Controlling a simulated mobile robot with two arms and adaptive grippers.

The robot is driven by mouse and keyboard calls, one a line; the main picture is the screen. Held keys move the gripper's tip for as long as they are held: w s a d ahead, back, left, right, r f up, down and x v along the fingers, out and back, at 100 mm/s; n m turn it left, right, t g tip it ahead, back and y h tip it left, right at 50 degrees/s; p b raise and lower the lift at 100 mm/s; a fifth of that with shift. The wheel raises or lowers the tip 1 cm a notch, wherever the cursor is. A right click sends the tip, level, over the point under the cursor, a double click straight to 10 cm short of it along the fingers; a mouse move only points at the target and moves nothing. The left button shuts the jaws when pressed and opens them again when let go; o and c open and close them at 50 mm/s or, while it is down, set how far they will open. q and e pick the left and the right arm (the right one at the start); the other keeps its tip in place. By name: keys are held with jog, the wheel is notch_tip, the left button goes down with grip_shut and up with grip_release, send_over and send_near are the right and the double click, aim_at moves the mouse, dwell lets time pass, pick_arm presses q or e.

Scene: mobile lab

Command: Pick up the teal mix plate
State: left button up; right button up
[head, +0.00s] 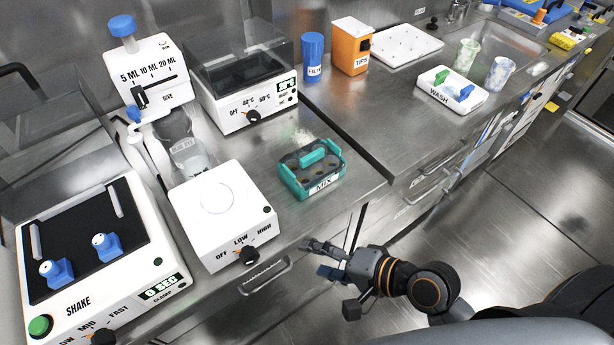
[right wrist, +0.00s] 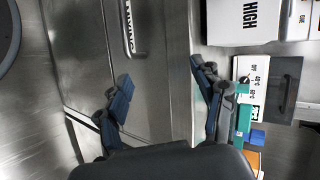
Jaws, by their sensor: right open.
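The teal mix plate (head: 312,168) is a small teal tray with a raised handle, several dark round wells and a white MIX label. It sits on the steel counter in the head view, right of the white stirrer with the LOW and HIGH dial. In the right wrist view part of the teal plate (right wrist: 243,119) shows behind a finger. My right gripper (head: 328,259) is open and empty, in front of the counter edge and nearer than the plate. Its two fingers spread wide in the right wrist view (right wrist: 165,95). My left gripper is not in view.
The white stirrer (head: 224,212) stands left of the plate, and the heater box (head: 243,90) stands behind it. A blue cup (head: 312,55), an orange tips box (head: 351,46) and a wash tray (head: 452,91) are farther back. Counter right of the plate is clear.

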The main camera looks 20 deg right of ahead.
jog(key=m, duration=0.1)
jog(key=r+m, duration=0.1)
jog(key=r+t+y, duration=0.1)
jog(key=shift+w+a+m, duration=0.25)
jog(key=shift+w+m, duration=0.15)
jog(key=m+t+h, duration=0.3)
jog(key=m+t, duration=0.5)
jog(key=m, duration=1.2)
send_near(313, 154)
jog(key=p+x, duration=0.4)
jog(key=shift+w, duration=0.15)
jog(key=p+x, duration=0.2)
jog(key=x, duration=0.3)
jog(key=shift+w+a, duration=0.15)
jog(key=shift+w+a+f, duration=0.1)
jog(key=shift+w, duration=0.1)
jog(key=c, duration=0.9)
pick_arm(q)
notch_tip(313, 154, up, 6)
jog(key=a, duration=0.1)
pick_arm(e)
jog(key=shift+c, duration=0.5)
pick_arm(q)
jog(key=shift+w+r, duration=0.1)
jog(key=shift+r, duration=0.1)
